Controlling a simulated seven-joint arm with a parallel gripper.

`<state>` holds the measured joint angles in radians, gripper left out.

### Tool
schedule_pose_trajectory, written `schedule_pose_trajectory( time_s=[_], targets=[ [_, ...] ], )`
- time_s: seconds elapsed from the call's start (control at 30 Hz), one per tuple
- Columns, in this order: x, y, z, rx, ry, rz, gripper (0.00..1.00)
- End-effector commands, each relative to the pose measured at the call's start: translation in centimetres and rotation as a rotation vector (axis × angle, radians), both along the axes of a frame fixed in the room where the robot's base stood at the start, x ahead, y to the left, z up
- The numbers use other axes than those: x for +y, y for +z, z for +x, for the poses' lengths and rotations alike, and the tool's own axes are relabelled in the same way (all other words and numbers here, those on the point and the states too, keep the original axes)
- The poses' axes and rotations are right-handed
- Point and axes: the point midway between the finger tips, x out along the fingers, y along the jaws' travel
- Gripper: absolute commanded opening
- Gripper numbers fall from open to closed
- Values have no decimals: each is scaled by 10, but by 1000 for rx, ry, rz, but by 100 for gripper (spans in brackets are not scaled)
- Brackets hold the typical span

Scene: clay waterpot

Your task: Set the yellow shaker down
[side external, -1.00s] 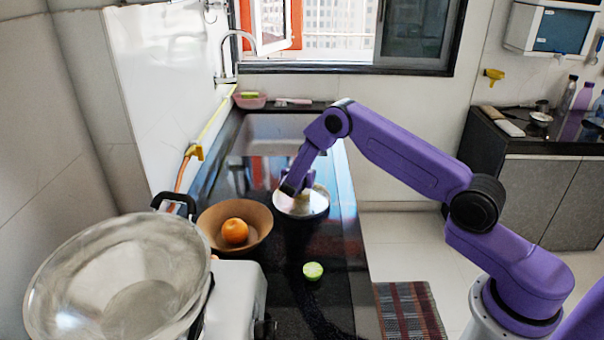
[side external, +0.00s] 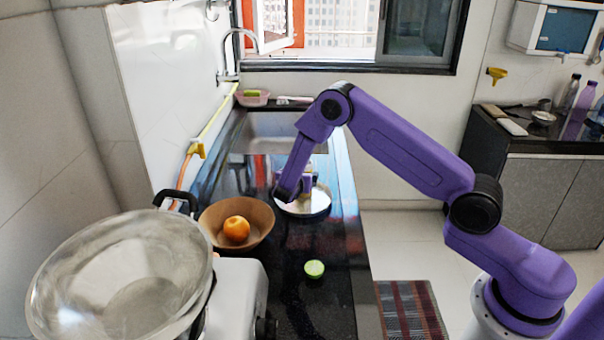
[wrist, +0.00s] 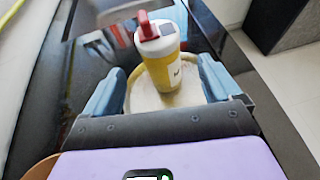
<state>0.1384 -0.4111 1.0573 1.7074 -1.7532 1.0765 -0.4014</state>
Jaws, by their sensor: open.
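The yellow shaker (wrist: 160,78), with a white upper part and a red spout on its lid, stands upright on a round pale plate (wrist: 140,98) in the wrist view. My gripper (wrist: 161,68) is open, with one blue-grey finger on each side of the shaker and a visible gap to both. In the side external view my gripper (side external: 290,190) is at the near left of the plate (side external: 312,211). There it hides most of the shaker, and only a small part shows behind the fingers.
A brown bowl (side external: 262,214) with an orange (side external: 236,229) stands left of the plate. A large metal pan (side external: 120,275) sits at the front left. The sink (side external: 283,124) is behind.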

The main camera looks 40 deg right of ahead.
Motion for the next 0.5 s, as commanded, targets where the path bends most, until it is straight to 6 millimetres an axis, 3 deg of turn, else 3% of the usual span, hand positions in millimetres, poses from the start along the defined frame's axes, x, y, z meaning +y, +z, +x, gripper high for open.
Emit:
schedule_pose_trajectory(
  time_s=[0.2,0.5],
  targets=[
    [21,11,-15,0,1,1,91],
    [26,15,-20,-4,-5,6,91]
  ],
)
